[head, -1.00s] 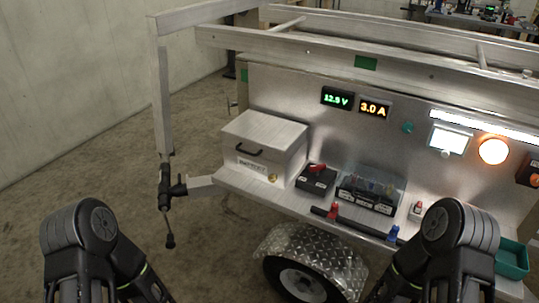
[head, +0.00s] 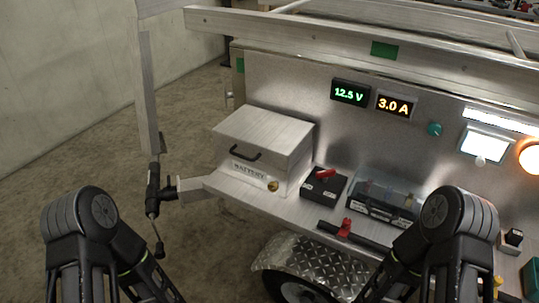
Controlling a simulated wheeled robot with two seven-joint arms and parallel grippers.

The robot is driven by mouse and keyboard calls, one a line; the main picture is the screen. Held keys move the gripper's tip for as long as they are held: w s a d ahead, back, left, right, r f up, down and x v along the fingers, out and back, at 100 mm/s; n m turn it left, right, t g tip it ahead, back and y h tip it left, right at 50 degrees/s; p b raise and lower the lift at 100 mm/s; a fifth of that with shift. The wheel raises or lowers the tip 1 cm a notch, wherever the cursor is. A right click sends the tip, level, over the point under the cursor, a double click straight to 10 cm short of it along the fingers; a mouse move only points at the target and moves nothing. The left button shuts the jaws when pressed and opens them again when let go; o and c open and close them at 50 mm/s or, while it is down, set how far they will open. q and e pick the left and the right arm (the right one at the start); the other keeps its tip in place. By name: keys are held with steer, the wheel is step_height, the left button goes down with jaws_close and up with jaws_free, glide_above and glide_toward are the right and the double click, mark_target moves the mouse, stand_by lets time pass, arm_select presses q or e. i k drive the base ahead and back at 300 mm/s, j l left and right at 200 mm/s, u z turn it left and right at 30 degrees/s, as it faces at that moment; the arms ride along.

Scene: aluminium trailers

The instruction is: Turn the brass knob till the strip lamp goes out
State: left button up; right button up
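A small round brass piece (head: 273,186), which looks like the brass knob, sits low on the front of the silver battery box (head: 265,140), at its right side. Its turn position is too small to read. The strip lamp (head: 500,121) on the trailer's back panel, at the upper right, glows bright white. Its right end is cut off by the picture edge. My two arms show at the bottom left and bottom right, apart from the box. Neither gripper shows.
The shelf holds a black box with a red lever (head: 324,185) and a clear-lidded case (head: 385,199). Displays read 12.5 V (head: 350,93) and 3.0 A (head: 395,105). A lit square lamp (head: 486,142) and round orange lamp (head: 532,157) are at right. A jockey stand (head: 154,190) is at left.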

mark_target(273, 186)
steer(key=k+j+u, duration=0.1)
steer(key=j+u, duration=0.75)
